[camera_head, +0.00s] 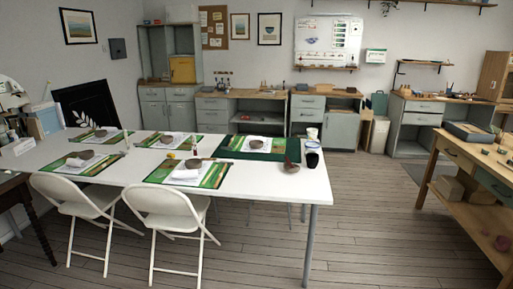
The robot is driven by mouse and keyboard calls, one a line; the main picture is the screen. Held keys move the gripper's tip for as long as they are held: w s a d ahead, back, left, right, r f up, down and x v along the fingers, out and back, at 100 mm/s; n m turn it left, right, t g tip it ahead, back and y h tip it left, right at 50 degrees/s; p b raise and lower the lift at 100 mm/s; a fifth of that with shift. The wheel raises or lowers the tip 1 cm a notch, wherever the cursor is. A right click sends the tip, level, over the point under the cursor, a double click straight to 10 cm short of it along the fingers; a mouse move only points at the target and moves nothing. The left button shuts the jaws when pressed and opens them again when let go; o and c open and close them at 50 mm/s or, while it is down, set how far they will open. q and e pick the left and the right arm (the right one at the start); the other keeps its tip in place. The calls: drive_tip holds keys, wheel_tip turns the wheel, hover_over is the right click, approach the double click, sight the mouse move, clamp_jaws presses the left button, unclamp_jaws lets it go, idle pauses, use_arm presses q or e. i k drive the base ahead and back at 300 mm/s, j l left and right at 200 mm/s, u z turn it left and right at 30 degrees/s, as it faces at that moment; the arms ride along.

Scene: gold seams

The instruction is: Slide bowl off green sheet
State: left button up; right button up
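A long white table (262,190) carries several green patterned sheets. A larger dark green sheet (231,153) lies near its right end, with a white paper on it and a small dark bowl (257,144) on the paper. The front middle green sheet (212,178) bears a grey-brown bowl (193,163) and a white cloth (186,174). The front left green sheet (93,167) bears a bowl (87,155) and a white cloth. Two more sheets behind each bear a bowl. Which bowl the task means I cannot tell. Neither of my grippers is in view.
A reddish-brown dish (291,167), a dark cup (312,159) and a white cup (312,134) stand near the table's right end. Two white folding chairs (167,209) stand along the front. A wooden workbench (470,195) is at right, with open floor between.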

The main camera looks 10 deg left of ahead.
sight(255, 143)
drive_tip(key=i+l+z, duration=0.35)
drive_tip(key=i, duration=0.25)
drive_tip(key=i+l+z, duration=0.4)
drive_tip(key=i, duration=0.25)
drive_tip(key=i+z, duration=0.35)
drive_tip(key=i, duration=0.3)
drive_tip(key=i+l+u, duration=0.15)
drive_tip(key=i+u, duration=0.25)
drive_tip(key=i, duration=0.2)
drive_tip(key=i+l+u, duration=0.45)
drive_tip(key=i, duration=0.15)
drive_tip(key=i+l+u, duration=0.4)
drive_tip(key=i, duration=0.15)
